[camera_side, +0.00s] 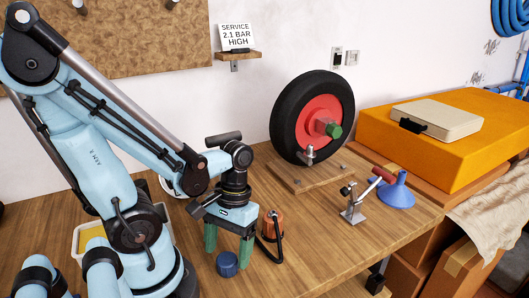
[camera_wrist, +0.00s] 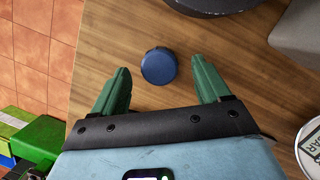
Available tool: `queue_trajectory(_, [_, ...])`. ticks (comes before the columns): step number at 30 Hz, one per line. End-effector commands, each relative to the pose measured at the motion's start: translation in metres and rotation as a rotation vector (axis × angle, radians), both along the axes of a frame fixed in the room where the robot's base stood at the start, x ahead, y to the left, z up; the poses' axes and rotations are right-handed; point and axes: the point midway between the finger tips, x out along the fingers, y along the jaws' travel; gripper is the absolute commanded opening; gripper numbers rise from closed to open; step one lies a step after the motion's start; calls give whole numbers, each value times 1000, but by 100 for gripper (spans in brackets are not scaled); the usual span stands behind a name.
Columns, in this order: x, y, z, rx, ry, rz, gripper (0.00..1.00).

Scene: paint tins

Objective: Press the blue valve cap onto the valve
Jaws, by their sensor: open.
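The blue valve cap (camera_side: 227,264) is a short round cylinder on the wooden table near its front edge. The wrist view shows it from above as a blue disc (camera_wrist: 158,66) between my green fingertips, with a gap on each side. My gripper (camera_side: 228,254) points down over it, open and empty. A wheel (camera_side: 318,117) with a black tyre, red hub and green centre piece stands upright on a wooden base at the back. A small metal fitting (camera_side: 308,155) at its lower edge may be the valve; its detail is too small to tell.
A copper-coloured can (camera_side: 272,224) with a black hose stands close right of my gripper. A metal clamp with a red handle (camera_side: 354,205) and a blue funnel (camera_side: 397,193) are at right. An orange block (camera_side: 440,130) bears a case.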

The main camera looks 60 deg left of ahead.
Motion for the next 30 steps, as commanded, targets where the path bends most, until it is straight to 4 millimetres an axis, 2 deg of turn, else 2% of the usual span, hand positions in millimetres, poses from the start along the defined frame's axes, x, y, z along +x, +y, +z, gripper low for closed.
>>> queue_trajectory(12, [-4, -5, -24, -1, -1, -1, 76])
queue_trajectory(24, [-6, -5, -27, 0, 0, 0, 76])
queue_trajectory(30, [-6, -5, -27, 0, 0, 0, 45])
